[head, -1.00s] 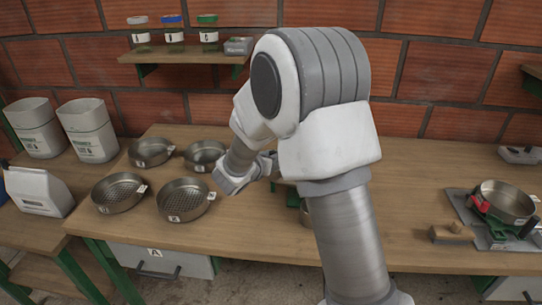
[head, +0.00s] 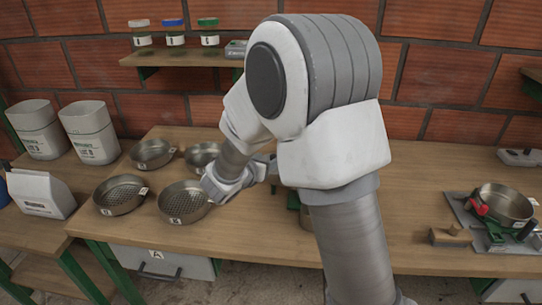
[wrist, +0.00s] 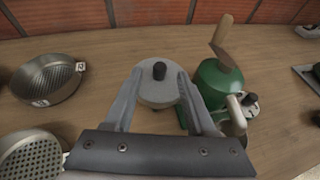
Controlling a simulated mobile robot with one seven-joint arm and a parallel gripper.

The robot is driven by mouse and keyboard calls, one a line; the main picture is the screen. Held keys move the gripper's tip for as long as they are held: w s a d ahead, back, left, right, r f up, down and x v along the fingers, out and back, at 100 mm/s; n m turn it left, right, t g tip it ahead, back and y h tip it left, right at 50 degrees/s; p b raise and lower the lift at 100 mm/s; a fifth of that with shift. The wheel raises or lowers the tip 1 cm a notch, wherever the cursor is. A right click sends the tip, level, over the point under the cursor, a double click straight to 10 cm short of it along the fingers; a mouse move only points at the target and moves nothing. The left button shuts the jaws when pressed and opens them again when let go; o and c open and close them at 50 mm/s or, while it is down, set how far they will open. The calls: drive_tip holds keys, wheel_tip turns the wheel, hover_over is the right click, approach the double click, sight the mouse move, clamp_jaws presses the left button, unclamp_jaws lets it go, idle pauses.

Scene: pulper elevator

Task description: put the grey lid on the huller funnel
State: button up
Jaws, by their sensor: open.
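The grey lid (wrist: 158,88), a round disc with a black knob, shows in the wrist view between the two fingers of my gripper (wrist: 161,82). The fingers are apart, one on each side of the lid; I cannot tell whether they touch it. The green huller (wrist: 213,84), with a wooden handle, stands just right of the lid and the right finger. Its funnel cannot be clearly made out. In the head view my arm hides the lid and most of the huller.
Metal sieve pans (head: 120,195) stand on the wooden table (head: 400,190) left of my gripper; one perforated pan (wrist: 30,158) is close in the wrist view. The table's middle right is clear.

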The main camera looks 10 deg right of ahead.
drive_tip(key=v, duration=0.7)
drive_tip(key=s+d+r+m+g, duration=0.3)
drive_tip(key=s+d+m, duration=0.3)
drive_tip(key=s+m, duration=0.2)
drive_tip(key=s+d+r+m+g, duration=0.3)
drive_tip(key=s+d+m, duration=0.3)
drive_tip(key=s+m, duration=0.1)
drive_tip(key=s+a+r+m+y, duration=0.1)
drive_tip(key=s+a+m+y, duration=0.2)
drive_tip(key=s+m, duration=0.3)
drive_tip(key=s+a+r+m+y, duration=0.2)
drive_tip(key=s+a+m+y, duration=0.1)
drive_tip(key=m, duration=0.5)
drive_tip(key=s+y, duration=0.1)
drive_tip(key=s, duration=0.1)
drive_tip(key=shift+s+y+p, duration=0.3)
drive_tip(key=shift+s, duration=0.05)
wheel_tip(320, 180, up, 8)
drive_tip(key=p, duration=0.8)
